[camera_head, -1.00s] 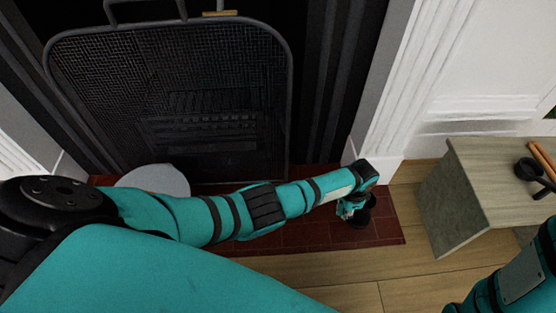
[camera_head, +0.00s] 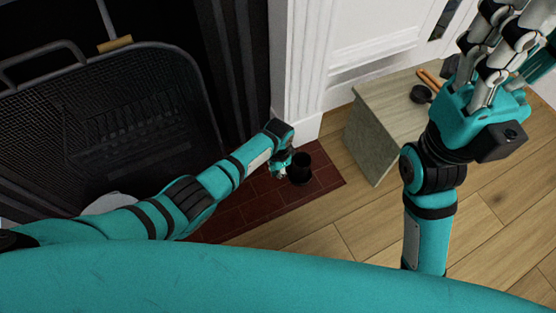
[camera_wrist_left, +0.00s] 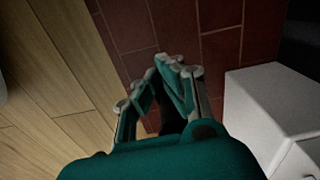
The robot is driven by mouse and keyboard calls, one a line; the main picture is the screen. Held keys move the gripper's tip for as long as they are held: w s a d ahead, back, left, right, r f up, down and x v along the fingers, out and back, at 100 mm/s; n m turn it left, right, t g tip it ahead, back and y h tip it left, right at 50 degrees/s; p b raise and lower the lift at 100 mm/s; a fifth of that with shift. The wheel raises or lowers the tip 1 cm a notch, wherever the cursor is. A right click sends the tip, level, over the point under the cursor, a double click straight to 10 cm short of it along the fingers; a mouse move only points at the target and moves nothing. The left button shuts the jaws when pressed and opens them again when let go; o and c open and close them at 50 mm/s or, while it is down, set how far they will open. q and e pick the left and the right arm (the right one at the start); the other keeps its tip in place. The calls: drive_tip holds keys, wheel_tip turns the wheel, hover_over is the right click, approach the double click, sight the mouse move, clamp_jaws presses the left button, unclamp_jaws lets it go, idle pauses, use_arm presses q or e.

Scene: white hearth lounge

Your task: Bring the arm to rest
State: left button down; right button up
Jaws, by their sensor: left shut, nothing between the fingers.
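My left arm reaches from the left edge across the head view. Its left gripper (camera_head: 282,165) hangs low over the dark red tiled hearth (camera_head: 270,205), close to the white pillar foot. In the left wrist view the left gripper (camera_wrist_left: 167,62) has its fingertips together, with nothing between them. A dark round shape (camera_head: 301,168) sits right beside the gripper in the head view; I cannot tell whether it is part of my arm. My right gripper (camera_head: 508,35) is raised at the upper right, fingers pointing up. Its tips run toward the top edge, so its opening is unclear.
A black mesh fire screen (camera_head: 110,120) stands at the left, behind my left arm. A white pillar (camera_head: 300,75) flanks it. A pale bench (camera_head: 375,135) with a small black pan (camera_head: 421,94) stands right of the hearth. The wooden floor (camera_head: 340,235) is clear.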

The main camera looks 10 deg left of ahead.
use_arm(q)
drive_tip(key=shift+r+p, duration=0.7)
drive_tip(key=shift+r, duration=0.7)
